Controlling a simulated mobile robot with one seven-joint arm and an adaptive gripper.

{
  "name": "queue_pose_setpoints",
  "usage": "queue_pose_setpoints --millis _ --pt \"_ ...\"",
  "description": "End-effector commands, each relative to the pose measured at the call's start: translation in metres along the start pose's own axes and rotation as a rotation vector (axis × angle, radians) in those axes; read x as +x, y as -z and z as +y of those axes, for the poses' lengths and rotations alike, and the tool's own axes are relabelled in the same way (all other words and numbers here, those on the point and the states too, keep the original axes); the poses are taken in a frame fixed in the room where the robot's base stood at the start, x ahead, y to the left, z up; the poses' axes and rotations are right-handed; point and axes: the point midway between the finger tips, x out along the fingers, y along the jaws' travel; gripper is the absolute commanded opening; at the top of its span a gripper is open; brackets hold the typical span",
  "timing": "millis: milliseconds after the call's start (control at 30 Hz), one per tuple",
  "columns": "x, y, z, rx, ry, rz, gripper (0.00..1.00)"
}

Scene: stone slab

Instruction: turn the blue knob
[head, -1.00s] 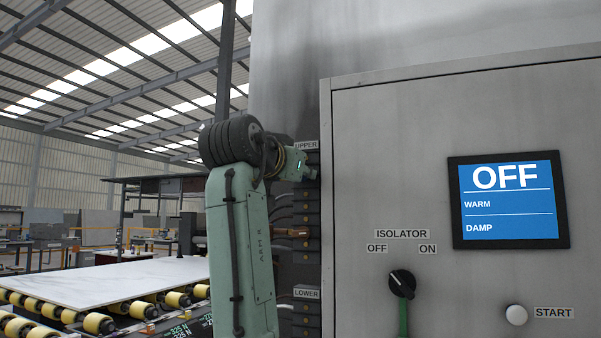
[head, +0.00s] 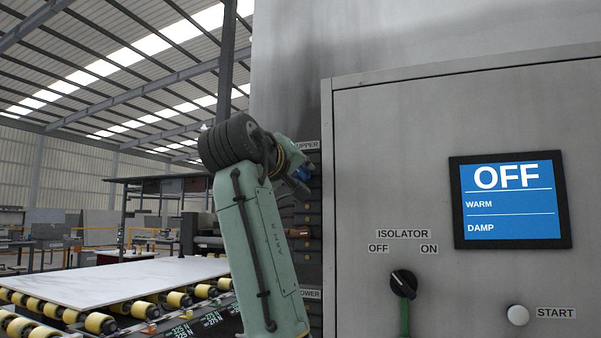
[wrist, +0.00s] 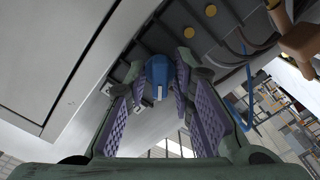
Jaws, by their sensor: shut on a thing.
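The blue knob (wrist: 158,76) shows in the wrist view, between the tips of my gripper (wrist: 160,88), with a pale mark on its face. My gripper's purple-padded fingers are shut on it from both sides. In the head view a bit of blue (head: 304,173) shows at my gripper (head: 300,180), beside the cabinet's left edge and just under the UPPER label (head: 306,145). My arm hides much of the strip of fittings there.
The grey cabinet (head: 400,150) carries a screen (head: 511,200) reading OFF, WARM, DAMP, a black isolator switch (head: 403,284) pointing toward OFF, and a START button (head: 518,315). A pale slab (head: 130,280) lies on yellow rollers at left.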

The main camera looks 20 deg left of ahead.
Motion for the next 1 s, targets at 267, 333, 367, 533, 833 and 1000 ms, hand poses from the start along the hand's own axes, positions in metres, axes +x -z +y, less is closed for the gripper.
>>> queue_pose_setpoints --millis 267,333,367,533,833,1000 --pt "-0.001 0.0011 0.0004 -0.245 -0.003 0.003 0.0" --pt "-0.001 0.0011 0.0001 -0.298 -0.003 0.003 0.0" --pt "-0.001 0.0011 -0.0001 -0.319 -0.003 0.003 0.0" --pt "-0.001 0.0012 -0.001 -0.417 -0.002 0.004 0.0" --pt "-0.001 0.0011 -0.0017 -0.508 -0.002 0.005 0.0" --pt "-0.0011 0.0012 -0.002 -0.52 -0.001 0.005 0.0"
